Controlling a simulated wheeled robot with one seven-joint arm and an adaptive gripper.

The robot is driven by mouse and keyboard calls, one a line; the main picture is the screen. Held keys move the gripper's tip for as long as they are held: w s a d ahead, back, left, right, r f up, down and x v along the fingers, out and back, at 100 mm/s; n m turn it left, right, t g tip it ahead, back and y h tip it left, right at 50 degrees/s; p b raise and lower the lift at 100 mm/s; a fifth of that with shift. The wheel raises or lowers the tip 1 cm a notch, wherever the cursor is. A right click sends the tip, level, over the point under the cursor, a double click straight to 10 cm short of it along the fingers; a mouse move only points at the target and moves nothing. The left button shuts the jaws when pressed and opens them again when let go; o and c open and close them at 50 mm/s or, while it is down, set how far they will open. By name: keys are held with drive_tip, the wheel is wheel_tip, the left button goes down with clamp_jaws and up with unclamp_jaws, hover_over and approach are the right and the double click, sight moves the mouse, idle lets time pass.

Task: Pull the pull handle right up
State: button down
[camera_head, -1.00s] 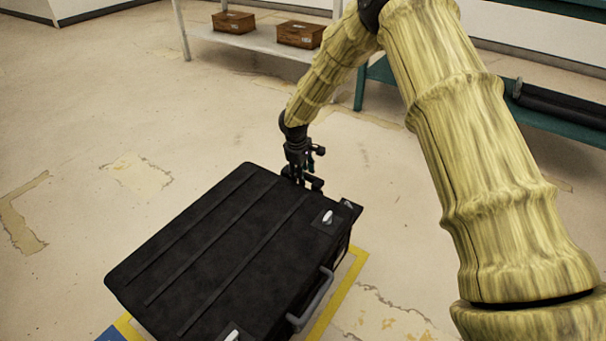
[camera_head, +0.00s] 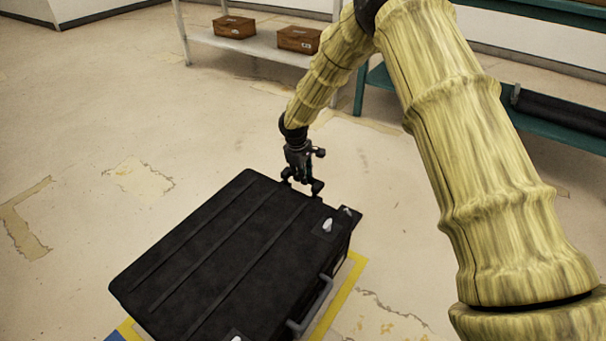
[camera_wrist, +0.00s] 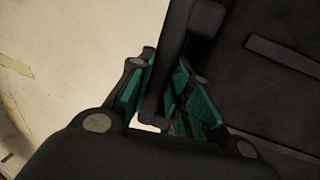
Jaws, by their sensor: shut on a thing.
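A black case (camera_head: 215,235) with ribbed lines along its top lies flat on the floor. My gripper (camera_head: 303,188) is at the case's far edge, near its right corner. In the wrist view, the green-padded fingers of my gripper (camera_wrist: 165,98) are closed on both sides of a dark bar, which looks like the pull handle (camera_wrist: 174,55) along the case's edge. The case's dark surface (camera_wrist: 265,85) fills the right of that view. The handle cannot be told apart from the case in the head view.
A grey side handle (camera_head: 318,300) and latches (camera_head: 327,226) are on the case's right side. Yellow floor tape (camera_head: 345,285) runs beside it. A white shelf (camera_head: 255,44) with brown boxes (camera_head: 234,27) and a teal bench (camera_head: 560,132) stand behind. The floor left is clear.

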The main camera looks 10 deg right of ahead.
wheel_tip(320, 180, up, 34)
drive_tip(key=p, duration=2.9)
drive_tip(key=shift+w+d, duration=0.1)
drive_tip(key=c, duration=1.3)
unclamp_jaws()
drive_tip(key=shift+r, duration=0.15)
wheel_tip(320, 180, up, 11)
drive_tip(key=s+a, duration=0.1)
drive_tip(key=shift+s+a+r, duration=0.2)
drive_tip(key=shift+s+a, duration=0.15)
drive_tip(key=shift+s, duration=0.05)
